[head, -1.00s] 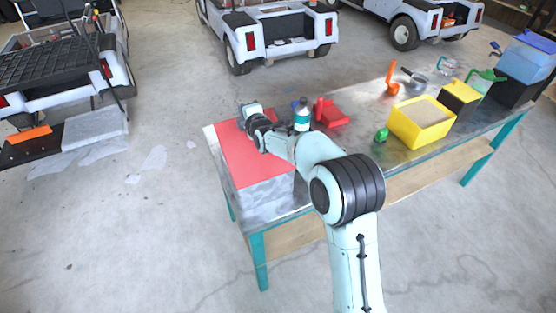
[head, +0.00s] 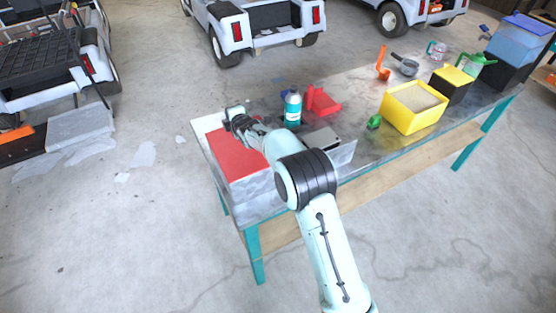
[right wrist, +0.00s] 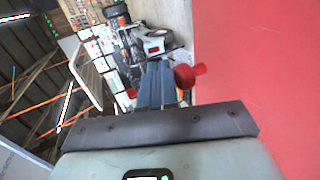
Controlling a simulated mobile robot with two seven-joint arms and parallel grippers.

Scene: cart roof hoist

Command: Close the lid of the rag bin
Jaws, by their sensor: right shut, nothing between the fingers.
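The rag bin (head: 254,194) is a grey box at the left end of the table. Its red lid (head: 240,157) lies over its top and looks flat. I cannot tell whether a small gap is left under the rim. My right gripper (head: 234,113) is at the lid's far edge, with my forearm stretched across the lid's right side. In the right wrist view my right fingers (right wrist: 155,85) are together and empty, beside the red lid (right wrist: 258,75), which fills the right. Whether they touch it is unclear. My left gripper is out of view.
On the table (head: 365,160) right of the bin stand a grey box (head: 340,150), a teal bottle (head: 292,108), a red item (head: 322,101) and a yellow bin (head: 412,112). A white cart (head: 232,40) stands beyond.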

